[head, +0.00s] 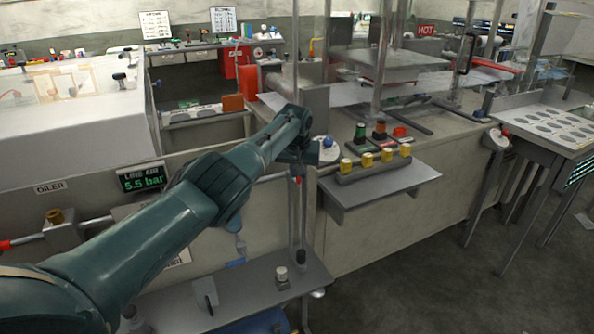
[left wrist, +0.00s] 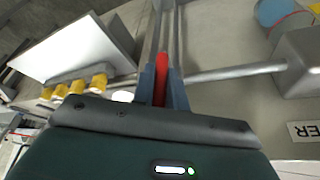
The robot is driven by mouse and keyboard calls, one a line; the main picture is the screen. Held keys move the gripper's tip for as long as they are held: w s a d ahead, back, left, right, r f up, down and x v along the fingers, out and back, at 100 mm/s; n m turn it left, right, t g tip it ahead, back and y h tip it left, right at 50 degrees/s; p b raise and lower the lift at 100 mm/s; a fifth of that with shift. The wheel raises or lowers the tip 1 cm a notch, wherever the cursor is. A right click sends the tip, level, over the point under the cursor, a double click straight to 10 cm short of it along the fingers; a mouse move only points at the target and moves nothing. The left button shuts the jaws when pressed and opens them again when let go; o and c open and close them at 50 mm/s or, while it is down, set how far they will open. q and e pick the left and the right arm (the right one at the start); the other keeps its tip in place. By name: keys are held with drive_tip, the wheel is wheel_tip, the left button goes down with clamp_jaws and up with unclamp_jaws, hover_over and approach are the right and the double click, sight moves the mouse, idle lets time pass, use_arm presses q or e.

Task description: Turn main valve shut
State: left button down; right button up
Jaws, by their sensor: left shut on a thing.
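In the left wrist view a red valve handle (left wrist: 161,78) lies between the two fingers of my left gripper (left wrist: 162,88), which is shut on it. A grey pipe (left wrist: 235,73) runs across behind the handle. In the head view my left arm reaches in from the left, and its wrist hides most of the left gripper (head: 298,172) and the valve beside the upright posts. A display (head: 141,177) on the bench front reads "LINE AIR 5.5 bar". My right gripper is in neither view.
A grey shelf (head: 385,190) with a row of several yellow-capped fittings (head: 366,160) sits just right of the valve. A lower shelf (head: 250,285) holds small parts below my arm. The floor (head: 440,285) at the lower right is clear.

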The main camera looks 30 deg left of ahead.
use_arm(q)
drive_tip(key=c, duration=1.4)
unclamp_jaws()
drive_tip(key=shift+r, duration=0.1)
drive_tip(key=shift+s+d+r+p, duration=0.1)
drive_tip(key=shift+s+r+p, duration=0.05)
drive_tip(key=shift+r+p, duration=0.45)
drive_tip(key=v, duration=1.1)
drive_tip(key=shift+s+r, duration=0.25)
drive_tip(key=shift+r, duration=0.05)
